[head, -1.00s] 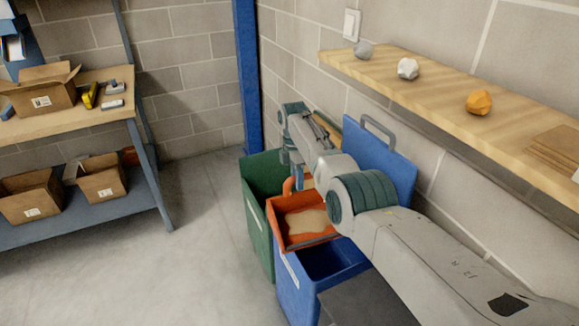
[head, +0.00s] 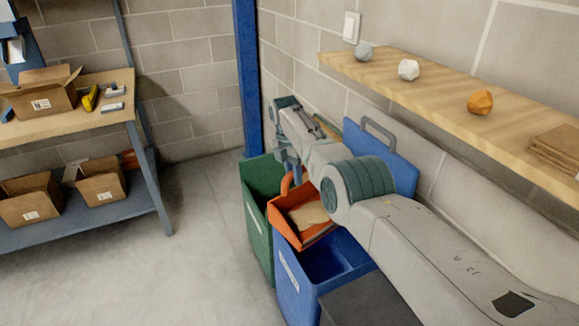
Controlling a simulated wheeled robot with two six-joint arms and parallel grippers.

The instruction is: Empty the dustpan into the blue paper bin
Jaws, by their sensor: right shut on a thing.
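The orange dustpan (head: 283,222) holds a light tan heap (head: 308,214). It hangs over the back part of the open blue bin (head: 298,290), tilted with its front lip low and toward the right. The heap still lies in the pan. My right gripper (head: 291,172) is shut on the dustpan at its upright handle; my wrist hides part of the grip. The blue bin has a white label on its front, and its visible inside looks empty. My left gripper is not in view.
A green bin (head: 256,225) stands directly behind the blue one. A blue panel with a grey handle (head: 388,160) stands against the wall. A wooden shelf (head: 440,88) with several lumps runs above my arm. A workbench (head: 118,127) with boxes is at left; the floor between is clear.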

